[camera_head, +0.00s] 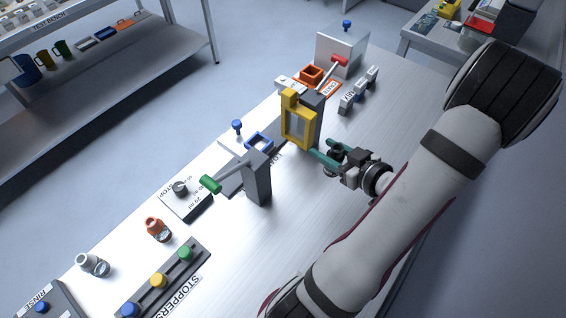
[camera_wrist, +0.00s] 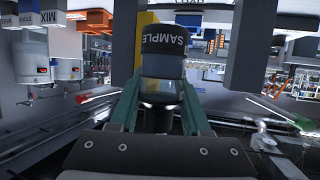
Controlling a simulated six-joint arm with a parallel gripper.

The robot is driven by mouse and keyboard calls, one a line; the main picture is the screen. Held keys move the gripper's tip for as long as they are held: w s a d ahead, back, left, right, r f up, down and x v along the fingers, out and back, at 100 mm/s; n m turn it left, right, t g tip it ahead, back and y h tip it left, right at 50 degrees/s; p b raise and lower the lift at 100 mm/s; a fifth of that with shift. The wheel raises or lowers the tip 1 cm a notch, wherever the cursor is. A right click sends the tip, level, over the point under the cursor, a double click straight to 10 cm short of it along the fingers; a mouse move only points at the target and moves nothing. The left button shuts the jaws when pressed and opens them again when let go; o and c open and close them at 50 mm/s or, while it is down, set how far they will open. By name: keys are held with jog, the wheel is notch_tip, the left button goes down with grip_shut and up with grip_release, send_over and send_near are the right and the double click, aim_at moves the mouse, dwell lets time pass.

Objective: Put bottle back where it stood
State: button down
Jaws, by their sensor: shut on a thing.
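My gripper (camera_head: 326,160) has teal fingers and is above the right side of the bench, near the yellow-framed hopper (camera_head: 298,128). In the wrist view my gripper (camera_wrist: 160,108) is shut on a bottle (camera_wrist: 163,68) with a dark band marked SAMPLE; its letters appear upside down. The fingers grip it from both sides. In the head view the held bottle is hard to make out among the fingers. An orange bottle (camera_head: 156,230) and a whitish bottle (camera_head: 95,265) are on the bench at the lower left.
A post with a green-handled lever (camera_head: 210,184) stands left of the hopper. A red-handled lever (camera_head: 339,62) is beyond it. A stopper rack (camera_head: 158,281) lies at the front left, beside a STOP plate (camera_head: 187,203). The bench below my gripper looks clear.

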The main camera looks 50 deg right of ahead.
jog(key=shift+s+d+r+y, duration=0.1)
jog(key=shift+s+y, duration=0.05)
jog(key=shift+s, duration=0.2)
jog(key=shift+s+d+r+y, duration=0.1)
jog(key=shift+s+y, duration=0.05)
jog(key=shift+s, duration=0.2)
jog(key=shift+n, duration=0.3)
jog(key=w+f, duration=0.2)
jog(key=w, duration=0.1)
jog(key=w+a+f, duration=0.1)
jog(key=w+f, duration=0.1)
jog(key=w, duration=0.2)
jog(key=w+a+f, duration=0.1)
jog(key=w+f, duration=0.1)
jog(key=w, duration=0.1)
jog(key=shift+w+f, duration=0.2)
jog(key=shift+f, duration=0.1)
jog(key=shift+w+f, duration=0.2)
jog(key=shift+f, duration=0.9)
jog(key=shift+w+f, duration=0.15)
jog(key=shift+f, duration=0.9)
jog(key=shift+f, duration=0.1)
jog(key=shift+c, duration=1.8)
grip_release()
